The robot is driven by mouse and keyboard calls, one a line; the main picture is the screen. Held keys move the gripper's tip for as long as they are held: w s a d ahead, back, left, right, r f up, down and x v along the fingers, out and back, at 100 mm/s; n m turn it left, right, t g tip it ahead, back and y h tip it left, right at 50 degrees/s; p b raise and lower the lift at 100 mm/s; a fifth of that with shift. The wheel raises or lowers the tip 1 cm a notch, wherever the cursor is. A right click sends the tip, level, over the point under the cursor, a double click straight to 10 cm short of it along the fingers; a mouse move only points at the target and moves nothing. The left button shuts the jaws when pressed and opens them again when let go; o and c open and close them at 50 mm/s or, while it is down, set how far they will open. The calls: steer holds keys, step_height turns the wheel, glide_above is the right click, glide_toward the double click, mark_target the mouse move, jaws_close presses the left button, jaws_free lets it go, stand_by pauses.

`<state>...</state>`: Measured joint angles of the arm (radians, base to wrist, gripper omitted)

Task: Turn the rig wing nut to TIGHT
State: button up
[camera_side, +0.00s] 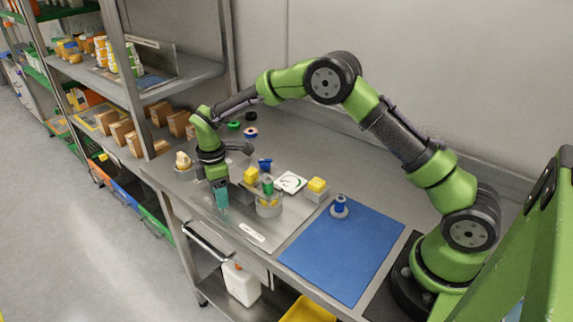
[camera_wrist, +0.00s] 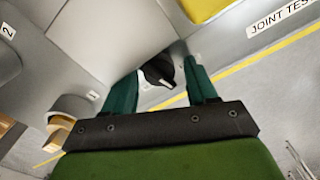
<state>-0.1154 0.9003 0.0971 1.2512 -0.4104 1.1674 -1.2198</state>
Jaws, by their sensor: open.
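My gripper (camera_side: 221,198) is at the left part of the steel bench, its teal fingers pointing down close to the bench's front edge. In the wrist view my gripper (camera_wrist: 163,82) has its two fingers apart, with a small black knob (camera_wrist: 158,72) showing between and beyond their tips. The knob has a white mark on it and may be the wing nut; I cannot be sure. A large pale grey shape covers part of the view beside it. In the side view the knob is hidden by my gripper. No TIGHT marking is readable.
A blue mat (camera_side: 335,255) lies farther right. A shelf rack (camera_side: 130,85) stands at left.

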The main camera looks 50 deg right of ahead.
steer(key=n, duration=0.5)
step_height(320, 180, up, 17)
steer(key=s+d+r+m+t, duration=0.2)
steer(key=s+m, duration=0.7)
steer(key=s, duration=0.1)
steer(key=s+d+r+m+t+y, duration=0.1)
steer(key=s+d+r+m+t, duration=0.1)
steer(key=s+m, duration=0.8)
steer(key=shift+s+r+y, duration=0.3)
steer(key=shift+r, duration=0.15)
steer(key=shift+d, duration=0.1)
